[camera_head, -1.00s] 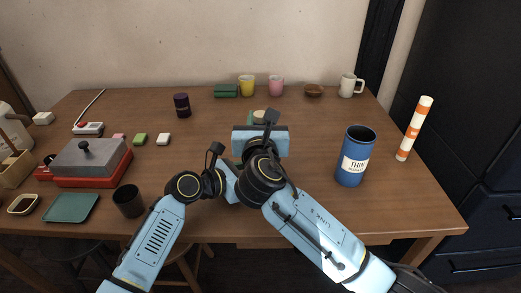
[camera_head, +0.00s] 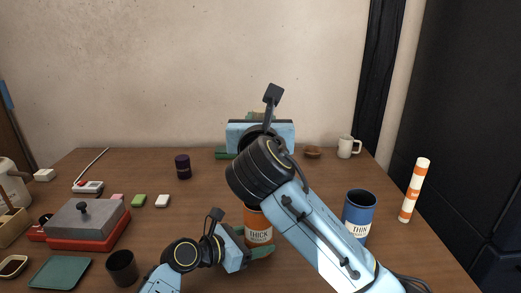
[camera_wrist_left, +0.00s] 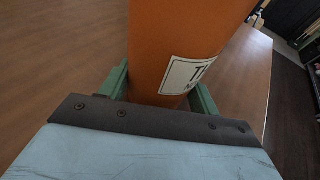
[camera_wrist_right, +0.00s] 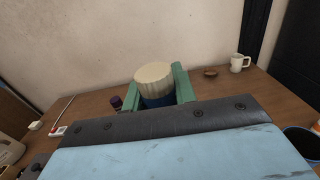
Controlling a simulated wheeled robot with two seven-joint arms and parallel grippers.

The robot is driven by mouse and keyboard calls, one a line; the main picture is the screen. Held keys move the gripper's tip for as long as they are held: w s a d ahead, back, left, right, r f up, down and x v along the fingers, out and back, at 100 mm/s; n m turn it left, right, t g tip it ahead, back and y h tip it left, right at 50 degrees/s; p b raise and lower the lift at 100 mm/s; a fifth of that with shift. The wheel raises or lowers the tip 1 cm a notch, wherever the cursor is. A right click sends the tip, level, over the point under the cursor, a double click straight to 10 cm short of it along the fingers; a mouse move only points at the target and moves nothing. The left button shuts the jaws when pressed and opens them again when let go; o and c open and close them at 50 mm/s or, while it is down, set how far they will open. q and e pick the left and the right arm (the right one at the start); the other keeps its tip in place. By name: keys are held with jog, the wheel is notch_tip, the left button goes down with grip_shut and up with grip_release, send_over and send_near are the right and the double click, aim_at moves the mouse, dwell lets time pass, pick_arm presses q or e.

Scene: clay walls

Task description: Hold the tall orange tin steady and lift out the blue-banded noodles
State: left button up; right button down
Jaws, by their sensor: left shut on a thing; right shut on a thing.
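The bundle's lower end is hidden.
A blue tin (camera_head: 360,207) labelled "THIN" and an orange-and-white striped post (camera_head: 414,190) stand at the right. A dark cup (camera_head: 121,268), green tray (camera_head: 60,272) and red-based grey-lidded box (camera_head: 85,224) are at the left. A white mug (camera_head: 347,147) stands at the back.

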jog(key=shift+r, duration=1.25)
pick_arm(q)
jog(key=o, duration=0.9)
jog(key=shift+c, duration=0.2)
jog(key=shift+a, duration=0.1)
